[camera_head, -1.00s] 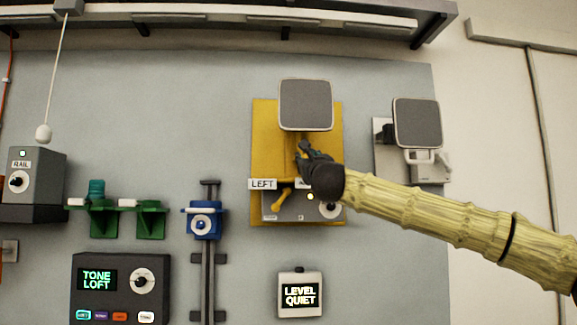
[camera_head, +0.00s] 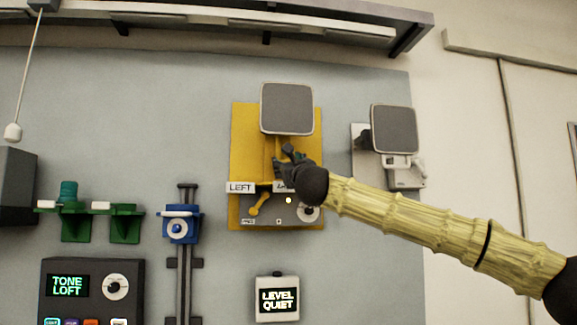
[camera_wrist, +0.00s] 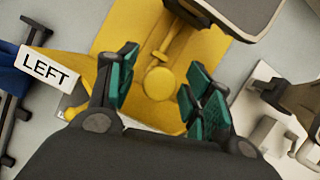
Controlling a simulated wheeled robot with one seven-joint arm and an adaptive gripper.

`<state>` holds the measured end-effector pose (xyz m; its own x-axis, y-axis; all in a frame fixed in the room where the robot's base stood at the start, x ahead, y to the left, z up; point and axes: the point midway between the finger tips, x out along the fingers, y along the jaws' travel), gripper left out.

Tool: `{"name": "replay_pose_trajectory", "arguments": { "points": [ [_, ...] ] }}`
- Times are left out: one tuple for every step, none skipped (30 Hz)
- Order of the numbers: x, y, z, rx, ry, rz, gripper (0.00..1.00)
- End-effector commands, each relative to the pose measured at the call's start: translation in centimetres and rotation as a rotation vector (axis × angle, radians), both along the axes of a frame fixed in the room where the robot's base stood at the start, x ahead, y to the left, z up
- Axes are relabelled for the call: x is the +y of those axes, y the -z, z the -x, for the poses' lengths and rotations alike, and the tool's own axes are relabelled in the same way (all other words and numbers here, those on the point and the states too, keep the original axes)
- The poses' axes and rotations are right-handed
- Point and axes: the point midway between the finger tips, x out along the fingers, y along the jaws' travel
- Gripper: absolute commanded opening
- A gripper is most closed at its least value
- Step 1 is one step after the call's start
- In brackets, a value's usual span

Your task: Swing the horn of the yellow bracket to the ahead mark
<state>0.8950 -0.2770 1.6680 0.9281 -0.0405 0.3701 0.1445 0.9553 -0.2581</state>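The yellow bracket (camera_head: 240,130) is mounted on the wall panel. Its horn (camera_head: 287,108) shows a square grey face at the top, and the horn's edge is in the wrist view (camera_wrist: 245,14). A LEFT plate (camera_head: 240,187) is on the bracket's left; a second plate (camera_head: 281,187) is mostly hidden by my gripper, its text unreadable. No ahead mark is legible. My gripper (camera_head: 284,156) is in front of the bracket, below the horn. In the wrist view its teal-padded fingers (camera_wrist: 158,88) are apart, with a round yellow knob (camera_wrist: 159,83) and stem seen between them; contact is unclear.
A grey panel with a yellow lever (camera_head: 259,204) and a lit lamp is below the bracket. A white bracket with a grey horn (camera_head: 394,129) stands close on the right. A blue slider (camera_head: 181,224) and green brackets (camera_head: 125,225) are left. A rail runs overhead.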

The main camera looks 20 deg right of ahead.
Motion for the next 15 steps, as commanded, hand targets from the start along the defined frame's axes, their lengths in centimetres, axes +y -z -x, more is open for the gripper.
{"name": "replay_pose_trajectory", "arguments": {
  "points": [
    [0.0, 0.0, 0.0, 0.0, 0.0, 0.0, 0.51],
    [0.0, 0.0, 0.0, 0.0, 0.0, 0.0, 0.51],
    [0.0, 0.0, 0.0, 0.0, 0.0, 0.0, 0.51],
    [0.0, 0.0, 0.0, 0.0, 0.0, 0.0, 0.51],
    [0.0, 0.0, 0.1, 0.0, 0.0, 0.0, 0.51],
    [0.0, 0.1, 0.2, 0.0, 0.0, 0.0, 0.51],
    [0.0, 0.1, 0.3, 0.0, -0.001, 0.0, 0.51],
    [0.1, 0.2, 0.5, 0.0, -0.001, 0.0, 0.51],
    [0.1, 0.3, 0.8, -0.001, -0.001, 0.001, 0.51],
    [0.1, 0.4, 1.1, -0.001, -0.001, 0.0, 0.51],
    [0.1, 0.5, 1.5, 0.0, -0.002, 0.002, 0.51],
    [0.1, 0.8, 2.1, -0.001, -0.001, 0.001, 0.51],
    [0.0, 1.0, 2.5, -0.001, 0.0, 0.001, 0.51],
    [0.1, 1.2, 3.0, -0.001, -0.001, 0.001, 0.51],
    [0.2, 1.4, 3.7, 0.0, -0.002, 0.002, 0.51]
  ]
}}
